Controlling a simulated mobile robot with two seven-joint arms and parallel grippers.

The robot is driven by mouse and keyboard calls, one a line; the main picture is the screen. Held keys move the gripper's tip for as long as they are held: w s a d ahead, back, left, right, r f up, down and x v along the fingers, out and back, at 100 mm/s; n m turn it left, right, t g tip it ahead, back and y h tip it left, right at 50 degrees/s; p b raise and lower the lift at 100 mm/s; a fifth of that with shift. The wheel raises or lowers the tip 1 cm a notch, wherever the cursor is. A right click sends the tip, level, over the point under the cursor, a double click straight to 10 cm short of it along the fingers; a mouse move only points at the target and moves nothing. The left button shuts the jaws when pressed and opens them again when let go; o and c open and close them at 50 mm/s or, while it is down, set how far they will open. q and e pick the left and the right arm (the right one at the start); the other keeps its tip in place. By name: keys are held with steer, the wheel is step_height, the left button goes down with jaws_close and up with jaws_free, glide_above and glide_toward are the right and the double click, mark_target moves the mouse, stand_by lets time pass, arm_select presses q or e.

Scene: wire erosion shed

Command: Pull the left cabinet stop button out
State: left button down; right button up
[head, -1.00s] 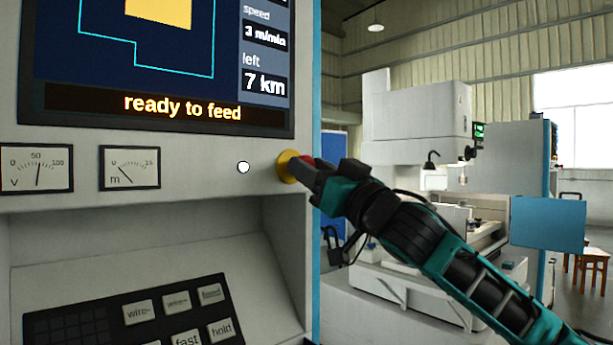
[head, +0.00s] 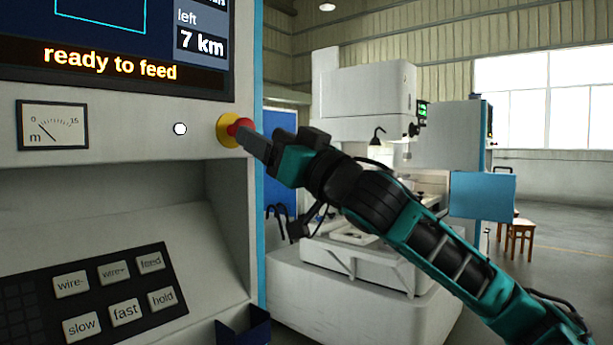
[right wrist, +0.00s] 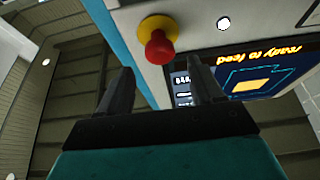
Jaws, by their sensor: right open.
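The stop button is a red mushroom head (head: 240,126) on a yellow collar (head: 223,131), at the right edge of the cabinet front. My right gripper (head: 260,140) is just right of it in the head view, and a finger partly covers the red head. In the right wrist view, the red head (right wrist: 159,48) is just beyond the open fingertips (right wrist: 161,66), roughly between them sideways, with nothing gripped. Whether a finger touches the button cannot be told. My left gripper is not in view.
A small white round lamp or button (head: 180,129) is left of the stop button. A screen (head: 120,70) is above and a sloped keypad (head: 115,300) below. A dark blue bin (head: 245,328) is by the cabinet's lower edge. A white machine (head: 365,95) stands behind my right arm.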

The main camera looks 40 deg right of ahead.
arm_select(q)
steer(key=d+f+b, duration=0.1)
steer(key=b, duration=0.1)
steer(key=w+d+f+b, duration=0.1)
steer(key=b, duration=0.2)
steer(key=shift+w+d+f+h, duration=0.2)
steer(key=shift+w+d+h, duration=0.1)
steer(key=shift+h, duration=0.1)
arm_select(e)
steer(key=v, duration=0.9)
steer(key=shift+s, duration=0.25)
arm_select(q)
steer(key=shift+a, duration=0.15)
